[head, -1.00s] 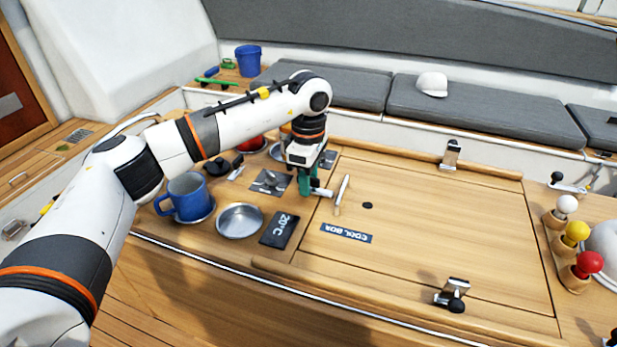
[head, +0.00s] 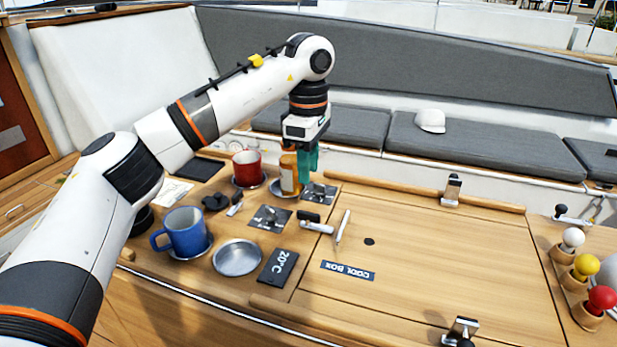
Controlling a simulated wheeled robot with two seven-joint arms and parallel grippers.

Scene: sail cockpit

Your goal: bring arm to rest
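My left arm comes in from the left, and its gripper (head: 309,172) points down above the back part of the wooden cockpit table (head: 430,250). Its teal fingers appear close together with nothing visible between them; the gap is not clear. An orange bottle (head: 288,172) stands just left of the fingers and is partly hidden; whether they touch it cannot be told. A metal latch with a black grip (head: 316,222) lies on the table below and in front of the gripper. My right gripper is not in view.
A pen-like rod (head: 343,227) lies near the cool box label (head: 347,270). White, yellow and red knobs stand right. The lid's middle is mostly clear.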

